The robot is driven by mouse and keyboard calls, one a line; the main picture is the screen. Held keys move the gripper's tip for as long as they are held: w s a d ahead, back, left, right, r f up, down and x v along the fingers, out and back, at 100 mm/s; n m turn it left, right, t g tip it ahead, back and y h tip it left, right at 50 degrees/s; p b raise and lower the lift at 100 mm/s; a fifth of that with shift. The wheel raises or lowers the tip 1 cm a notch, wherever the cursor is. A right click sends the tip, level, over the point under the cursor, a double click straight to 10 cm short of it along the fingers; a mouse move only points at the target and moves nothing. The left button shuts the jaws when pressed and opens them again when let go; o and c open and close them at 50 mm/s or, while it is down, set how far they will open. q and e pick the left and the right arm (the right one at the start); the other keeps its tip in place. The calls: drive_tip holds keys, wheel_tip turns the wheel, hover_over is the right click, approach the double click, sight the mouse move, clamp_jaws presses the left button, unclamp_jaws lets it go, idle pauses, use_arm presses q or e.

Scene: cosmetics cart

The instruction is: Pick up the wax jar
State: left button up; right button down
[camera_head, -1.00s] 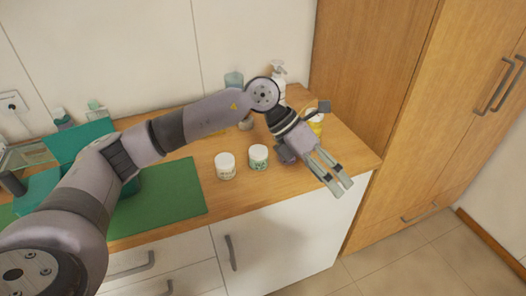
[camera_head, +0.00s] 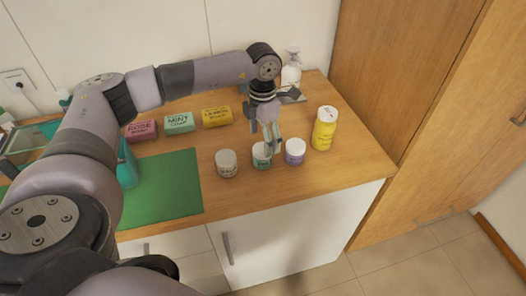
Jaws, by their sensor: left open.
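Three small white-lidded jars stand upright in a row near the counter's front edge: one with a pale label (camera_head: 226,164), one with a green label (camera_head: 261,157) and one with a purple label (camera_head: 295,152). The labels are too small to read, so I cannot tell which is the wax jar. My left gripper (camera_head: 272,143) points down, open, with its fingers in front of or just above the green-labelled jar and partly hiding its lid. I cannot tell whether they touch it. My right gripper is not in view.
A yellow bottle (camera_head: 324,129) stands right of the jars. A white pump bottle (camera_head: 291,72) is behind my gripper. Pink (camera_head: 141,131), mint (camera_head: 180,123) and yellow (camera_head: 216,117) boxes line the back. A green mat (camera_head: 165,190) lies left; the counter's right front is clear.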

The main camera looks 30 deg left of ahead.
sight(262, 149)
use_arm(q)
wheel_tip(262, 149, down, 2)
drive_tip(key=shift+s+f+p, duration=0.1)
drive_tip(key=shift+f+p, duration=0.25)
drive_tip(key=shift+p, duration=0.25)
wheel_tip(262, 149, down, 4)
drive_tip(key=shift+r+p, duration=0.15)
drive_tip(key=shift+p, duration=0.6)
drive_tip(key=shift+f, duration=0.35)
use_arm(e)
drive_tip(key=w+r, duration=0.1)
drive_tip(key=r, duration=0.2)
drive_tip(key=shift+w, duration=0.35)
use_arm(q)
drive_tip(key=shift+c, duration=0.2)
drive_tip(key=c, duration=1.2)
drive_tip(key=shift+c, duration=0.4)
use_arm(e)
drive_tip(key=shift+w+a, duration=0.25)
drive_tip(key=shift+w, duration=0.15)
